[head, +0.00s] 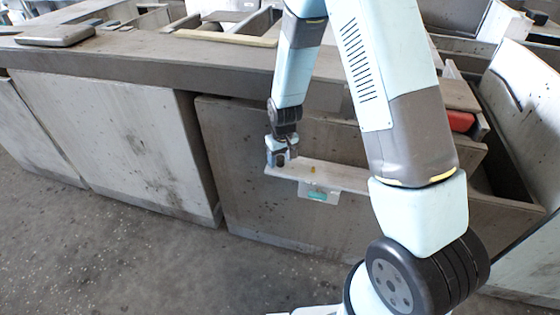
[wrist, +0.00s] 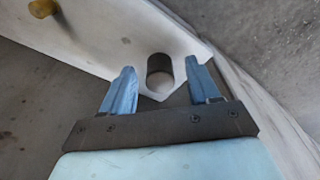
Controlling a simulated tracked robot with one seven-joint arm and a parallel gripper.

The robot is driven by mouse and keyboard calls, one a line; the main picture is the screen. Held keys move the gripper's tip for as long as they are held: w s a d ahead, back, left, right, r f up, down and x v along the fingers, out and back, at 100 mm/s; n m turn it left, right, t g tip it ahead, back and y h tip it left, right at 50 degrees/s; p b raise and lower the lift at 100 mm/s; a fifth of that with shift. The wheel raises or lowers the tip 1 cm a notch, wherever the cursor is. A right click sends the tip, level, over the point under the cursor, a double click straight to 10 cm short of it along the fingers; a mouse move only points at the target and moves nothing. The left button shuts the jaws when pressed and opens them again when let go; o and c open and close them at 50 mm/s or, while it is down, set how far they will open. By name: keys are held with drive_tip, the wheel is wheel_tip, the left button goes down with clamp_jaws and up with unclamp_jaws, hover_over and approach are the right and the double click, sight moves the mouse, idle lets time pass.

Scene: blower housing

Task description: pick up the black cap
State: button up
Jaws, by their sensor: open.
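The black cap (wrist: 160,64) is a short dark cylinder on a white ledge in the wrist view. My gripper (wrist: 159,69) is open, with one blue finger on the left and one on the right of the cap. Small gaps show between cap and fingers. I cannot tell how far the fingertips are above or beside the cap in depth. In the head view my gripper (head: 281,158) is at the left end of the white ledge (head: 335,176), and the cap cannot be made out there.
A yellow peg (wrist: 42,8) stands on the ledge; it also shows in the head view (head: 313,170). A green label-like patch (head: 317,196) is below it. The grey workbench (head: 150,58) lies behind, with a red object (head: 460,121) to the right. Bare floor (head: 130,245) lies in front.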

drive_tip(key=c, duration=1.1)
drive_tip(key=shift+r, duration=0.1)
drive_tip(key=shift+r, duration=0.25)
wheel_tip(320, 180, up, 2)
drive_tip(key=shift+r, duration=0.1)
drive_tip(key=s+d+r, duration=0.7)
drive_tip(key=s+r, duration=0.3)
drive_tip(key=s, duration=0.1)
drive_tip(key=shift+s+d, duration=0.3)
drive_tip(key=shift+s, duration=0.1)
